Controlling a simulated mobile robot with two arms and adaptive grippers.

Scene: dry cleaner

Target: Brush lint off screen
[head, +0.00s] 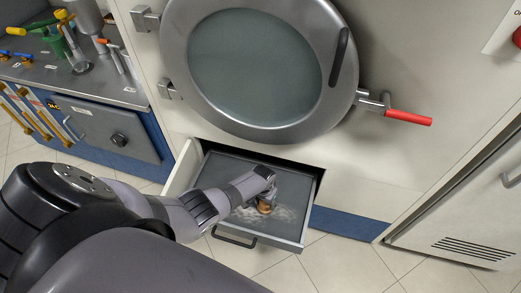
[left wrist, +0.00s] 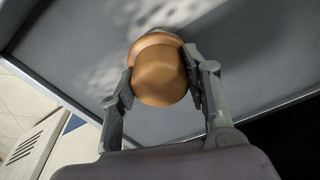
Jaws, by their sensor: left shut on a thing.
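The lint screen (head: 232,168) is a flat grey surface inside an open drawer low on the machine. Pale lint (head: 282,214) lies on it around the tool and toward the drawer's front; lint (left wrist: 150,14) also shows as whitish patches in the left wrist view. My left gripper (head: 265,200) reaches down into the drawer. In the left wrist view its two fingers (left wrist: 158,88) are shut on the rounded orange-brown handle of a brush (left wrist: 160,72). The brush's bristles are hidden under the handle, so I cannot tell whether they touch the screen. My right gripper is not in view.
A round metal door (head: 262,65) is above the drawer, with a red-handled lever (head: 408,117) at its right. The drawer front with its dark handle (head: 235,240) stands out over the tiled floor. A counter with tools (head: 75,75) is at the left.

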